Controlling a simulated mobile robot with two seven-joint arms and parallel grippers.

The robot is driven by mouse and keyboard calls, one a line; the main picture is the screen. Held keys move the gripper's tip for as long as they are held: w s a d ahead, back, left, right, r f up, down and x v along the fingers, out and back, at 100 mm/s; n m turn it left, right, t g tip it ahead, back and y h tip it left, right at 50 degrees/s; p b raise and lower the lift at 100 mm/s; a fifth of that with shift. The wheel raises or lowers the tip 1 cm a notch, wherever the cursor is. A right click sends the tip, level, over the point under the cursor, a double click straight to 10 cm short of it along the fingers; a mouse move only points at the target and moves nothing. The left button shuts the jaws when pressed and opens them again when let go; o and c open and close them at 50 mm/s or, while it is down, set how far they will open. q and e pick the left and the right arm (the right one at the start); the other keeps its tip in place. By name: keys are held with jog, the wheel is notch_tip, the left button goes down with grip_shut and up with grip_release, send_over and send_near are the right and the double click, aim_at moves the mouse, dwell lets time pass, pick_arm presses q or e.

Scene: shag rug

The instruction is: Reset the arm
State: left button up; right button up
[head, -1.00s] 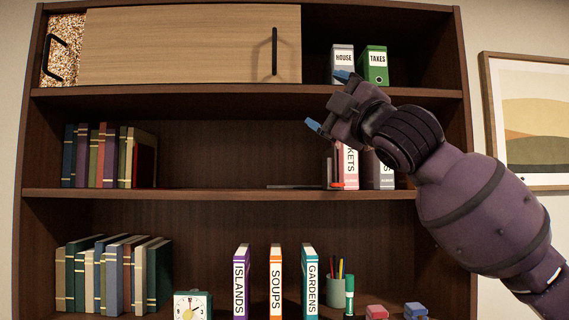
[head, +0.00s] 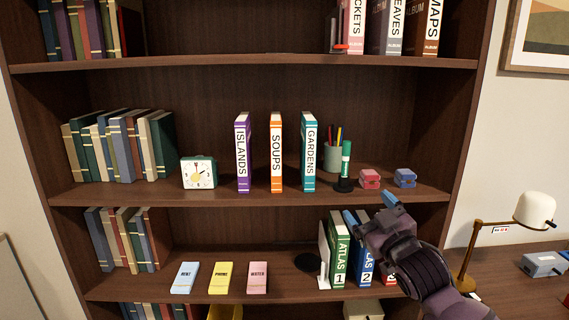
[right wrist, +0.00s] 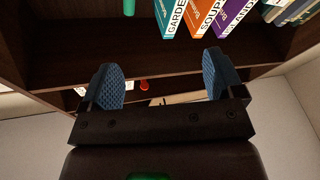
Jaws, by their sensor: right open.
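My right gripper (head: 368,208) is in the lower right of the head view, in front of the bookcase near the atlas volumes. Its blue-padded fingers are apart with nothing between them. In the right wrist view the gripper (right wrist: 165,85) also shows open and empty, with shelf boards beyond it. My arm covers part of the red atlas volume (head: 389,278). The green Atlas 1 (head: 338,255) and blue Atlas 2 (head: 363,265) stand just left of and behind the gripper. My left gripper is not in view.
The bookcase shelf (head: 240,200) holds a clock (head: 199,173), the Islands (head: 243,152), Soups (head: 276,152) and Gardens (head: 308,152) books, a pencil cup (head: 332,157), a green marker (head: 346,160) and two small blocks. A lamp (head: 535,211) stands on a desk at the right.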

jog(key=s+d+f+m+g+h, duration=0.15)
jog(key=s+f, duration=0.25)
jog(key=f, duration=0.4)
jog(key=s+d+f+m+g+h, duration=0.1)
jog(key=s+d+f+m+h, duration=0.15)
jog(key=s+f, duration=0.4)
jog(key=s+d+f+m+g+h, duration=0.1)
jog(key=s+d+f, duration=0.15)
jog(key=f, duration=0.65)
jog(key=s+d+f+m+g+h, duration=0.2)
jog(key=s+d+f+g, duration=0.1)
jog(key=s+f, duration=1.2)
jog(key=s+g, duration=0.1)
jog(key=s, duration=0.2)
jog(key=shift+s+d, duration=0.15)
jog(key=shift+d, duration=0.05)
